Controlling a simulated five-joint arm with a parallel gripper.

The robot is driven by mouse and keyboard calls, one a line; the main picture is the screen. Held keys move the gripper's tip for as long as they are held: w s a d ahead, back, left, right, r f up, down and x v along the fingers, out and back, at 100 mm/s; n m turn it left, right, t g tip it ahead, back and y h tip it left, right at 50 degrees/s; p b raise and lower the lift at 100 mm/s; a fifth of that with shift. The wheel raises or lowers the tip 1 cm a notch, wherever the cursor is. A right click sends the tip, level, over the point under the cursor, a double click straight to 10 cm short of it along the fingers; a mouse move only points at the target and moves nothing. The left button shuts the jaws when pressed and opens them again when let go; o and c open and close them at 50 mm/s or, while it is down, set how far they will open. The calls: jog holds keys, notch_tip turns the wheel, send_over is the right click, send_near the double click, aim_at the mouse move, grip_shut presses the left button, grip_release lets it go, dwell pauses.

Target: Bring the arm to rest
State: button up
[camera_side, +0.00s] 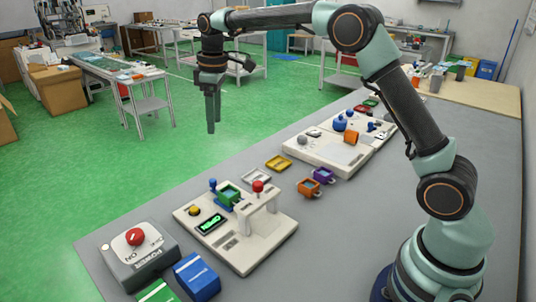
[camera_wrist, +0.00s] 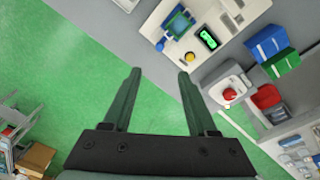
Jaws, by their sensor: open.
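My gripper (camera_side: 211,112) hangs at the end of my raised arm in the side view, pointing down beyond the far edge of the grey table (camera_side: 330,235). Its two fingers (camera_wrist: 158,88) are apart in the wrist view, with only green floor seen between them. My gripper is open and empty. It touches nothing and is well clear of the things on the table. My arm stretches out from its base at the lower right of the side view.
A white panel (camera_side: 262,245) with a red-topped lever and a green display stands on the table. A power box (camera_side: 150,262) with a red knob and blue box (camera_side: 197,278) are nearby. Cups (camera_side: 309,188) and a second white panel (camera_side: 320,158) stand farther back. Green floor lies beneath my gripper.

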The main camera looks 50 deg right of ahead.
jog(key=s+d+r+m+t, duration=0.1)
jog(key=s+r+m+t, duration=0.15)
jog(key=s, duration=0.65)
jog(key=s+d+r+m+t, duration=0.1)
jog(key=s+r+m, duration=0.2)
jog(key=s, duration=0.7)
jog(key=s+f+m, duration=0.1)
jog(key=s+f, duration=0.2)
jog(key=s, duration=0.3)
jog(key=shift+s+d+f+m+t, duration=0.15)
jog(key=shift+f+m+t, duration=0.2)
jog(key=shift+f+t, duration=0.1)
